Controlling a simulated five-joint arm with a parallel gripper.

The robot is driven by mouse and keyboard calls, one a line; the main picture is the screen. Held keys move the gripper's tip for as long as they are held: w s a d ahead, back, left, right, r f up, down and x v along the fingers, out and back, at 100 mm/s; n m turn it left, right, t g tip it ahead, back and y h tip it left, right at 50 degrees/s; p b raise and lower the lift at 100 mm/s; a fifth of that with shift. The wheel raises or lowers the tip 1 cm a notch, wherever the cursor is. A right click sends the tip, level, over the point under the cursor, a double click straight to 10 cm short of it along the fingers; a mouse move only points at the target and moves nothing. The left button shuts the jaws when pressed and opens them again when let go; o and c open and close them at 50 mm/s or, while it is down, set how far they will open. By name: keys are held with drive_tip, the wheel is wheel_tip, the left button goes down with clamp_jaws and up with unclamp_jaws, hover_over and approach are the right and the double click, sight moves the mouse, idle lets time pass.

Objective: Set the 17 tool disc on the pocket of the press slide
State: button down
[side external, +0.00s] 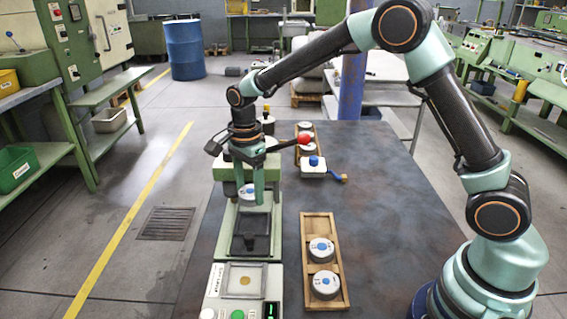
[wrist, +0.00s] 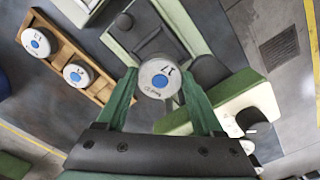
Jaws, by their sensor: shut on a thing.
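The 17 tool disc (wrist: 160,77) is a pale round disc with a blue centre, and a 17 is readable on it in the wrist view. My gripper (wrist: 158,92) has its two green fingers shut on the disc's sides. In the side external view, my gripper (side external: 250,190) holds the disc (side external: 246,191) above the back part of the press slide. The press slide (side external: 250,243) has a dark pocket plate in a pale green frame. It also shows in the wrist view (wrist: 150,44), just beyond the disc. The disc appears apart from the pocket.
A wooden rack (side external: 309,219) with two blue-centred discs lies right of the slide. Another rack (side external: 318,127) with discs stands further back. A control panel (side external: 240,292) sits in front.

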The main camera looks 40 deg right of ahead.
drive_tip(key=shift+f, duration=3.6)
unclamp_jaws()
wheel_tip(320, 180, up, 12)
drive_tip(key=shift+r, duration=0.15)
drive_tip(key=s+d+r+n+t, duration=0.2)
drive_tip(key=s+d+r+n, duration=0.2)
drive_tip(key=s+n, duration=0.5)
drive_tip(key=s+d+r+n+t, duration=0.3)
drive_tip(key=s+d+r+n, duration=0.1)
drive_tip(key=s+n, duration=0.5)
drive_tip(key=shift+d+r+t, duration=0.3)
drive_tip(key=shift+d+r, duration=0.05)
drive_tip(key=shift+r, duration=0.25)
